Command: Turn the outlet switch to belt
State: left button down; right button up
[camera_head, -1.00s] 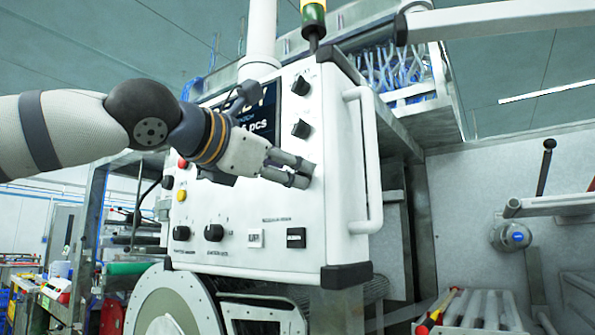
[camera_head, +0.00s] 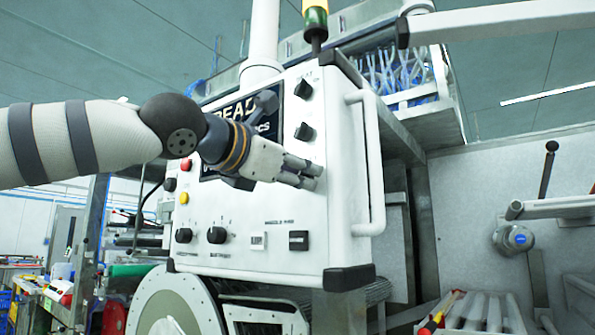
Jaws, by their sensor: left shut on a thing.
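The white control box (camera_head: 345,225) fills the middle of the view. Its front has two black rotary knobs on the upper right, a top knob (camera_head: 303,89) and a lower knob (camera_head: 304,131). Two more black knobs, a left one (camera_head: 183,235) and a right one (camera_head: 217,235), sit along the bottom. My left gripper (camera_head: 312,177) is at the right side of the panel, below the lower of the upper knobs. Its fingers are shut on a small control that they hide. The labels are too small to tell which one is the outlet switch. My right gripper is out of view.
A white grab rail (camera_head: 376,165) runs down the box's right side. My left wrist partly covers the display (camera_head: 270,118). Red and yellow buttons (camera_head: 184,197) lie left of it. A white square button (camera_head: 257,241) and a black one (camera_head: 298,240) are below my gripper.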

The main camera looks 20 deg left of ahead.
pick_arm(q)
jog(key=n, duration=0.7)
jog(key=a+n, duration=0.1)
jog(key=n, duration=0.3)
jog(key=shift+w, duration=0.2)
jog(key=shift+f+n, duration=0.1)
jog(key=shift+n, duration=0.3)
dwell(0.3)
jog(key=c, duration=1.4)
grip_release()
jog(key=shift+c, duration=0.2)
jog(key=v, duration=1.2)
